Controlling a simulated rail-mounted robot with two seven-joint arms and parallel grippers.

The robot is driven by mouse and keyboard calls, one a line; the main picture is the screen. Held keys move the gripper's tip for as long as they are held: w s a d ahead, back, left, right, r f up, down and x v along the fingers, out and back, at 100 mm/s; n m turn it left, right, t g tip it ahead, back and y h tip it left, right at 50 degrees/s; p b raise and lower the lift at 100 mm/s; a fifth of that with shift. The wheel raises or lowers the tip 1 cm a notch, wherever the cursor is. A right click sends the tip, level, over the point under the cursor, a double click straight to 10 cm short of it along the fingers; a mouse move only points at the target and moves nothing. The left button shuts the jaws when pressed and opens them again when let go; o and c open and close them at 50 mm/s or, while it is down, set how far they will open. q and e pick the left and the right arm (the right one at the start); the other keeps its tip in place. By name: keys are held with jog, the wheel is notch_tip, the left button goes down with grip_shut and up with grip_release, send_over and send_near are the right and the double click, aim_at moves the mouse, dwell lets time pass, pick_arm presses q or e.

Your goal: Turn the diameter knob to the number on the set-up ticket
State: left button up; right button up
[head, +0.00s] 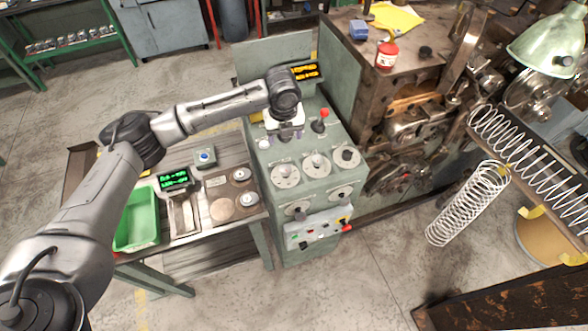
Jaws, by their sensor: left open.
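The grey-green control console (330,222) stands in the middle of the head view. Its sloped panel has an upper row of round dials with knobs: a left dial (285,175), a middle dial (316,165) and a right dial (346,157). Two lower dials sit beneath them. The labels are too small to read, so I cannot tell which is the diameter knob. My left gripper (288,134) is open, pointing down over the panel's upper left, behind the left dial and apart from it. I cannot make out a set-up ticket or its number. My right gripper is not in view.
A red-topped lever (322,115) stands right of my left gripper. An amber display (305,72) is behind it. A side bench holds a green bin (137,222) and a small green-lit display (174,179). Machinery and coiled springs (468,203) fill the right.

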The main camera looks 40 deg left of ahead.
aim_at(286, 168)
pick_arm(q)
jog(key=f+m, duration=0.3)
jog(key=f, duration=0.1)
jog(key=f+m, duration=0.3)
jog(key=s+f+m, duration=0.1)
jog(key=f+m, duration=0.2)
jog(key=f, duration=0.1)
jog(key=shift+d+f+m+g+h+p, duration=0.3)
jog(key=shift+d+f+m+g+p, duration=0.05)
jog(key=shift+m+g, duration=0.05)
jog(key=shift+f, duration=1.05)
jog(key=shift+c, duration=0.4)
